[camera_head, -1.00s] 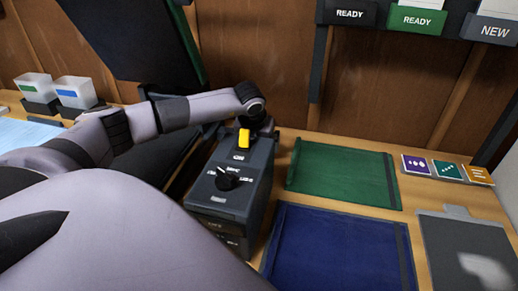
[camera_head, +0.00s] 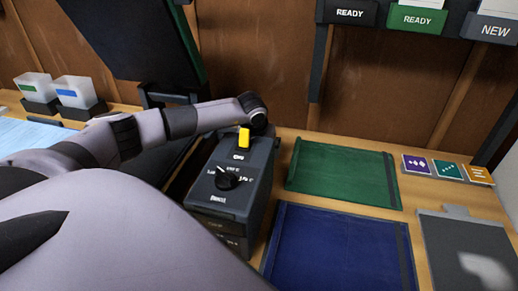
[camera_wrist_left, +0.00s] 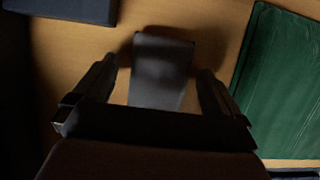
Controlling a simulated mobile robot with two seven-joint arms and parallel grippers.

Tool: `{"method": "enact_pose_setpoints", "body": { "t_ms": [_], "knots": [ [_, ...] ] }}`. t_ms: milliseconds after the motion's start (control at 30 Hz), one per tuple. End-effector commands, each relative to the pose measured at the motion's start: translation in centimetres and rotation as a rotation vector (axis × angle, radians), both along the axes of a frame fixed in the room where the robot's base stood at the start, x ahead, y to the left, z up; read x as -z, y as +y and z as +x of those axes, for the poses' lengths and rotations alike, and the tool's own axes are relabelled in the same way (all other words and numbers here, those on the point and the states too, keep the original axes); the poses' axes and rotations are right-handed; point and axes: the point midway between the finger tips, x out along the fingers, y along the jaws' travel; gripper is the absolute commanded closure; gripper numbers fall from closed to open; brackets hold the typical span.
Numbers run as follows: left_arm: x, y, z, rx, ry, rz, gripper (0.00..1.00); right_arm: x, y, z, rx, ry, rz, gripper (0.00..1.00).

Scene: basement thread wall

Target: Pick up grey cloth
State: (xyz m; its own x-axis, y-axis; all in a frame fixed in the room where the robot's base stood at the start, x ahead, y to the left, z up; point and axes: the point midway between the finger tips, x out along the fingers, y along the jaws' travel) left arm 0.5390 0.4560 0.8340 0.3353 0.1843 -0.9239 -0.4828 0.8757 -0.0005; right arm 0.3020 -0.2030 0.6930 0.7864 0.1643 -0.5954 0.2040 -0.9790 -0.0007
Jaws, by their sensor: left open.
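My left gripper (camera_wrist_left: 157,72) is open, with one finger on each side of this piece and a visible gap on either side. My right gripper is not in view.
The dark box (camera_head: 228,203) with a knob and yellow switch (camera_head: 244,138) stands in front of my left wrist. A green mat (camera_head: 340,172) and blue mat (camera_head: 335,250) lie to its right. Two white bins (camera_head: 75,92) stand at left. A wooden wall rises behind.

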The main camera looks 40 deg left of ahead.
Motion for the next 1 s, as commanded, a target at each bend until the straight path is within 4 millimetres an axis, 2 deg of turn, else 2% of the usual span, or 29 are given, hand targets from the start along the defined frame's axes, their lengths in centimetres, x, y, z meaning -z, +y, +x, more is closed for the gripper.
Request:
{"method": "enact_pose_setpoints", "body": {
  "t_ms": [100, 167, 200, 300, 767, 867, 1000],
  "knots": [
    [0.2, 0.0, 0.0, 0.001, 0.0, 0.0, 0.01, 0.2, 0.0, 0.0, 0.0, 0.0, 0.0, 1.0],
    [0.1, 0.0, 0.0, 0.001, 0.0, 0.0, 0.21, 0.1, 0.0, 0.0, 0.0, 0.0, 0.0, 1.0],
    [0.1, 0.0, 0.0, 0.001, 0.0, 0.0, 0.34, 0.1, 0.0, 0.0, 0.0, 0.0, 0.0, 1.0],
    [0.1, 0.0, 0.0, 0.001, 0.0, 0.0, 0.61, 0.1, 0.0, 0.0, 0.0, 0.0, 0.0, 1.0],
    [-0.6, 0.0, 0.0, 0.001, 0.0, 0.0, 0.61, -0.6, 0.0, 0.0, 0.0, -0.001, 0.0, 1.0],
    [-1.7, 0.0, 0.1, 0.0, -0.005, 0.0, 0.61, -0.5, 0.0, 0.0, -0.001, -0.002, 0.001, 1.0],
    [-4.8, 0.0, 0.2, 0.0, -0.007, 0.0, 0.61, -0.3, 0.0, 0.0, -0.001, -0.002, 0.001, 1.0]
  ]
}}
